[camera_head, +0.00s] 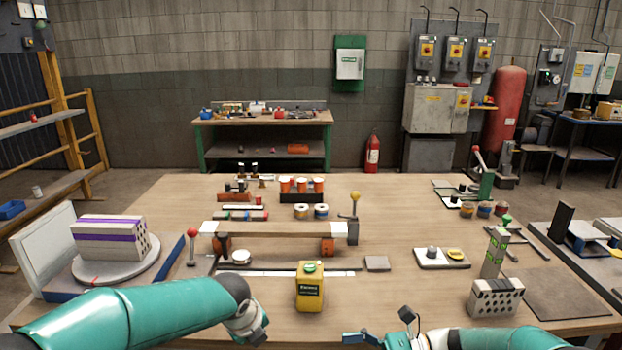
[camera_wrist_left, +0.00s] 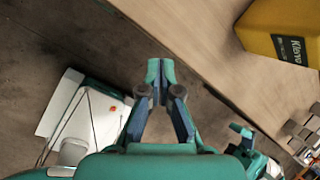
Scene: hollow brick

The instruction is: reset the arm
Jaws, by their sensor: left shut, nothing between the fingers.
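My left arm reaches in from the lower left in the head view, its wrist bent down near the table's front edge. My left gripper (camera_wrist_left: 160,72) is shut and empty in the left wrist view, over the table's front edge and the floor. A yellow box (camera_head: 310,290) stands on the table, to the right of and beyond my left wrist; it also shows in the wrist view (camera_wrist_left: 285,30). My right gripper (camera_head: 378,338) is low at the bottom of the head view, partly cut off, so its opening is unclear. It holds nothing visible.
A hollow brick with purple stripes (camera_head: 110,238) sits on a round turntable (camera_head: 88,268) at the left. Another hollow brick (camera_head: 495,298) stands at the right. A raised plank (camera_head: 275,228) and small parts fill the table's middle.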

